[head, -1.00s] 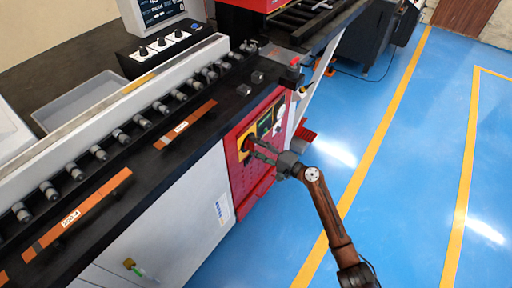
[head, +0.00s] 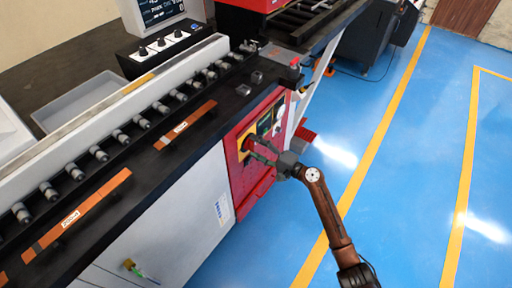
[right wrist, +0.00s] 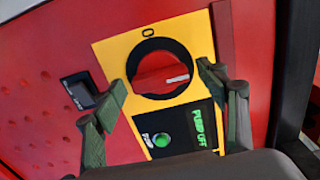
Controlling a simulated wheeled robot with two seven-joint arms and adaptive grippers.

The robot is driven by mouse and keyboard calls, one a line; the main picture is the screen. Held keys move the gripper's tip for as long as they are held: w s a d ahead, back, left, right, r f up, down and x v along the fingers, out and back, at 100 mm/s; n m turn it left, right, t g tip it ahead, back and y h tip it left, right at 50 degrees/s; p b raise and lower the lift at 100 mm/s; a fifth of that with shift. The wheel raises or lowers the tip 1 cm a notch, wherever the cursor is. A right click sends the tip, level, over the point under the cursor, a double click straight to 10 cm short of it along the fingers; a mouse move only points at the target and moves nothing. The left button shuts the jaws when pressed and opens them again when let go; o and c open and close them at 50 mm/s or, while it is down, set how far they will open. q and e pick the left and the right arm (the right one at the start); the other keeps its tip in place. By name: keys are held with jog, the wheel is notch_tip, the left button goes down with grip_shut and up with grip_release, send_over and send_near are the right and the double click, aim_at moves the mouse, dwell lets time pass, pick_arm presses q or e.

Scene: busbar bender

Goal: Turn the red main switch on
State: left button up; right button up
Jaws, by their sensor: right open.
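The red main switch (right wrist: 162,72) is a round red knob with a black ring on a yellow plate (right wrist: 112,46). Its white mark points right, and a "0" stands above the knob. In the head view the switch (head: 247,144) sits on the red panel at the end of the machine, partly behind my fingers. My right gripper (right wrist: 162,78) is open, with one finger on each side of the knob in the wrist view. I cannot tell whether the fingers touch it. In the head view my right gripper (head: 258,151) reaches the panel from the right. My left gripper is out of view.
Below the switch are a green button (right wrist: 161,140) and a display reading "PUMP OFF" (right wrist: 201,127). A small dark meter (right wrist: 78,90) is at the left. A red-topped button (head: 295,62) stands at the bench corner. Blue floor (head: 400,170) to the right is clear.

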jog(key=v, duration=1.1)
jog(key=shift+s+d, duration=0.2)
jog(key=shift+d, duration=0.15)
jog(key=shift+f, duration=0.1)
